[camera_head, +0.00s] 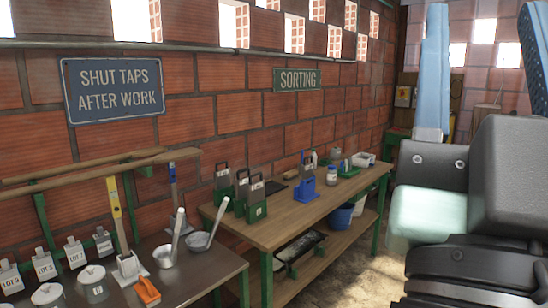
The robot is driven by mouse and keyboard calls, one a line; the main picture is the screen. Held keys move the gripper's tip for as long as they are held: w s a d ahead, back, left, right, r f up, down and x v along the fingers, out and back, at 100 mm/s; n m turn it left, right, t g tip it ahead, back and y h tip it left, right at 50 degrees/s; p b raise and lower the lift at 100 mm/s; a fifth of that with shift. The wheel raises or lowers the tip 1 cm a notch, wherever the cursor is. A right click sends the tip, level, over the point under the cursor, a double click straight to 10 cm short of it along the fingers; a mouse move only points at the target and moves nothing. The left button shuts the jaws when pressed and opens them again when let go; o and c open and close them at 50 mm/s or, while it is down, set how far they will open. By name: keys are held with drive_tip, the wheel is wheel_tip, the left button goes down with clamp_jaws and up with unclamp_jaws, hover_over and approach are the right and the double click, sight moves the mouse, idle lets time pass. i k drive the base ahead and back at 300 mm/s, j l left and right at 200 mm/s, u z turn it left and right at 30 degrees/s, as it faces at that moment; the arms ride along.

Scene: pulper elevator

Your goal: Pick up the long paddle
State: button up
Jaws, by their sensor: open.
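Two long wooden pieces (100,172) run along the brick wall at the left, on green supports. I cannot tell whether either is the long paddle. An upright yellow-handled tool (115,208) stands on the dark left table, and a blue-handled one (173,188) is behind it. My gripper (484,25) is close at the right, with its pale blue fingers pointing up and spread wide apart. It is open, nothing shows between the fingers, and it is well away from the wall and tables.

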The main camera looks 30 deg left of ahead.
sight(179, 155)
drive_tip(key=j+u, duration=0.2)
drive_tip(key=u, duration=0.3)
drive_tip(key=i+j+u, duration=0.1)
drive_tip(key=u, duration=0.35)
drive_tip(key=j+u, duration=0.2)
drive_tip(key=u, duration=0.3)
drive_tip(key=i+j, duration=0.25)
